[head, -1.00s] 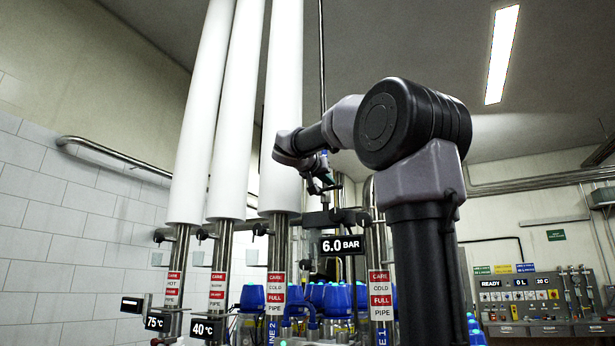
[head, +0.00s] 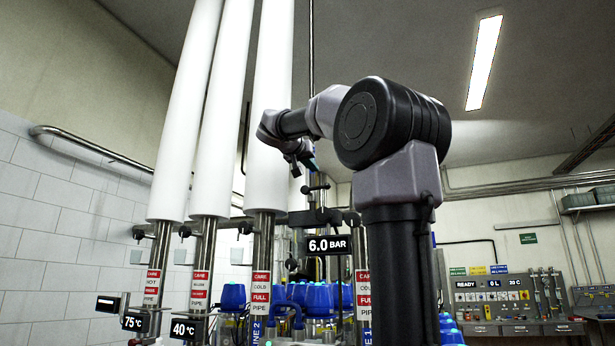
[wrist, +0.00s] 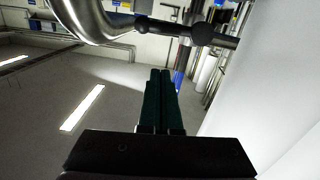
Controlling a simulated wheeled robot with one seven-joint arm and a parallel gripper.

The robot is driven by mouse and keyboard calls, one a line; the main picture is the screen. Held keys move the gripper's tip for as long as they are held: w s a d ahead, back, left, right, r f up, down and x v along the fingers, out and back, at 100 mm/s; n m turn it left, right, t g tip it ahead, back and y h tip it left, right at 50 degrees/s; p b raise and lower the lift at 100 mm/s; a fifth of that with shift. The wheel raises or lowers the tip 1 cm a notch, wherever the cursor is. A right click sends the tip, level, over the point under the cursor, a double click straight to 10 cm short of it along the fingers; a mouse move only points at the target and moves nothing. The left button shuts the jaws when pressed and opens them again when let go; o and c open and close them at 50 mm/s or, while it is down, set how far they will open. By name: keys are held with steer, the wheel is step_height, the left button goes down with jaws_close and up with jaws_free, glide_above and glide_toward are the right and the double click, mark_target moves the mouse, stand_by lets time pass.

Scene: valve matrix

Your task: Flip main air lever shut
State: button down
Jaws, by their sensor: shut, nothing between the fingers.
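A black fitting with a crosswise handle (head: 317,187) sits on the thin upright pipe above the 6.0 BAR display (head: 328,245); it looks like the main air lever. What seems the same fitting shows in the wrist view as a dark round body with a bar (wrist: 203,33), beyond my fingertips and to their right. My gripper (head: 313,164) is just above the fitting in the head view, its fingers small and partly dark against the pipes. In the wrist view my gripper (wrist: 160,72) has its green fingers together and empty. No contact with the handle shows.
Thick white insulated pipes (head: 272,105) stand left of my gripper; a white surface (wrist: 285,110) fills the right of the wrist view close by. A bent metal pipe (wrist: 90,20) crosses its top. Blue-capped units (head: 318,297) stand below. A control panel (head: 495,297) is at right.

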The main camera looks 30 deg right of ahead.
steer(key=v, duration=0.9)
steer(key=shift+s, duration=0.2)
steer(key=shift+d, duration=0.15)
steer(key=s+a+f+n+g+y, duration=0.15)
steer(key=f+y, duration=0.25)
steer(key=f, duration=0.7)
steer(key=s+a+f+n+y, duration=0.1)
steer(key=a+f+n+y, duration=0.15)
steer(key=f, duration=0.85)
steer(key=s+a+f+y, duration=0.2)
steer(key=s+f+y, duration=0.1)
steer(key=f, duration=0.5)
steer(key=s+a+f+g+y, duration=0.1)
steer(key=s+a+f+y, duration=0.2)
steer(key=f, duration=0.5)
steer(key=s+a+f+n+g+y, duration=0.1)
steer(key=s+a+f+y, duration=0.2)
steer(key=f, duration=0.5)
steer(key=shift+s+a+f, duration=0.25)
steer(key=shift+s, duration=0.6)
